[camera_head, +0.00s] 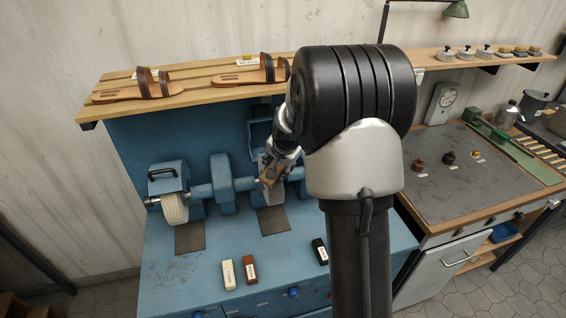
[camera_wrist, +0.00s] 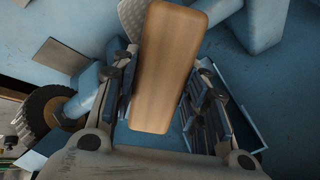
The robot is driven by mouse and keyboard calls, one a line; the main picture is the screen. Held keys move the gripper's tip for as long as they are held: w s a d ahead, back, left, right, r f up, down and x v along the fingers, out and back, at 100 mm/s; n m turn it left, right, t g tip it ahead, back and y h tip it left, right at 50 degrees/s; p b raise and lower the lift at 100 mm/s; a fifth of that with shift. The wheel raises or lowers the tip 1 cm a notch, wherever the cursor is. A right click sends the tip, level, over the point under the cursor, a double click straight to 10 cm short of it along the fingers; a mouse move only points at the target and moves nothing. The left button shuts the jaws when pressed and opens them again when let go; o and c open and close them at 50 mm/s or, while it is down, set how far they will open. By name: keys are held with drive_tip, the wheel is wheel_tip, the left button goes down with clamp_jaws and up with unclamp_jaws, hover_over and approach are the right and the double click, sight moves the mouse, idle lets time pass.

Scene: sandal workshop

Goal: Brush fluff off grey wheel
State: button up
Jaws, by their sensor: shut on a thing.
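My gripper (camera_head: 272,165) is shut on a brown wooden block-shaped brush (camera_wrist: 168,65), seen between the two fingers in the wrist view. In the head view the brush (camera_head: 270,176) is tilted, just in front of a pale grey wheel (camera_head: 268,194) on the blue machine. The gripper and brush cover part of this wheel. In the wrist view a patch of pale patterned surface (camera_wrist: 131,18), which looks like the wheel, shows beside the brush's far end. I cannot tell whether brush and wheel touch. No fluff can be made out, and the bristles are hidden.
A whitish wheel (camera_head: 175,208) sits at the machine's left. White (camera_head: 229,274), brown (camera_head: 250,270) and black (camera_head: 320,251) blocks lie in front. A shelf (camera_head: 190,86) with sandals runs above.

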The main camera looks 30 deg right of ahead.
drive_tip(key=shift+w+a+p, duration=0.2)
drive_tip(key=shift+a+p, duration=0.05)
drive_tip(key=shift+a, duration=0.45)
drive_tip(key=shift+w+a+p, duration=0.2)
drive_tip(key=shift+a+p, duration=0.05)
drive_tip(key=shift+a, duration=0.45)
drive_tip(key=shift+w+a+p, duration=0.2)
drive_tip(key=shift+a+p, duration=0.05)
drive_tip(key=shift+a, duration=0.45)
drive_tip(key=shift+s+a+r+p, duration=0.15)
drive_tip(key=shift+r+p, duration=0.15)
drive_tip(key=shift+r, duration=0.2)
drive_tip(key=shift+p+v, duration=1.05)
drive_tip(key=shift+v, duration=1.4)
drive_tip(key=shift+p+v, duration=0.75)
drive_tip(key=shift+v, duration=0.8)
drive_tip(key=shift+f, duration=0.1)
